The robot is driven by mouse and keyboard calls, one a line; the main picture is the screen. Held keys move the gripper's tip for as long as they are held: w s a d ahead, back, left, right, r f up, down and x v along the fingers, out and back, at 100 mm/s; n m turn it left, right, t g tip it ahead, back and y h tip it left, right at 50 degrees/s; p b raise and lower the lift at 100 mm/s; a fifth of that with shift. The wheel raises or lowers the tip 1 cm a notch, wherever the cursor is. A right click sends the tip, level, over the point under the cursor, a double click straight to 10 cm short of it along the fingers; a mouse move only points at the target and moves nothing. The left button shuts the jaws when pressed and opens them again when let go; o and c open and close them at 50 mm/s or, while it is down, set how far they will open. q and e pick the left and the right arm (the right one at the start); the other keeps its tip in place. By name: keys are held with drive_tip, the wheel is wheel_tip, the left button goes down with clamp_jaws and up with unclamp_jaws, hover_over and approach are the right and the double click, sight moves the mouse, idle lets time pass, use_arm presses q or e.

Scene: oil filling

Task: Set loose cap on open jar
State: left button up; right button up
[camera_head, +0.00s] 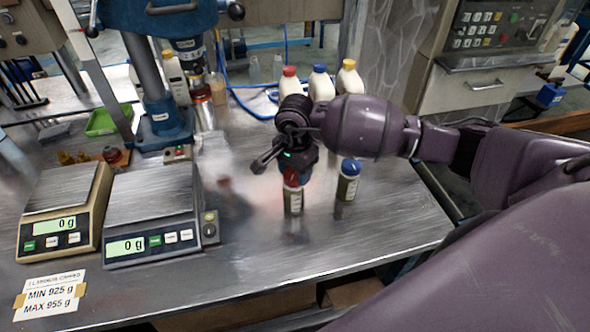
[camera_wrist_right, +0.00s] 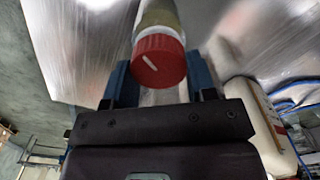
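A small jar with a red cap (camera_head: 292,180) and pale label stands upright on the metal table. My right gripper (camera_head: 287,163) is over it. In the right wrist view the red cap (camera_wrist_right: 158,62), with a white mark, lies between the blue fingers of my right gripper (camera_wrist_right: 162,85). The cap nearly fills the gap; I cannot tell whether the fingers touch it. A similar jar with a blue cap (camera_head: 350,167) stands just to the right. I cannot make out a loose cap or an open jar. My left gripper is not in view.
Two scales (camera_head: 152,203) reading 0 g stand at the left, with a paper limit sign (camera_head: 50,295) in front. Bottles with red, blue and yellow caps (camera_head: 348,80) stand behind my gripper. A blue press (camera_head: 160,125) stands at the back left. The front middle is clear.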

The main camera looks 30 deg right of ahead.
drive_tip(key=o, duration=0.5)
wheel_tip(320, 180, up, 11)
idle(0.5)
drive_tip(key=shift+f, duration=0.1)
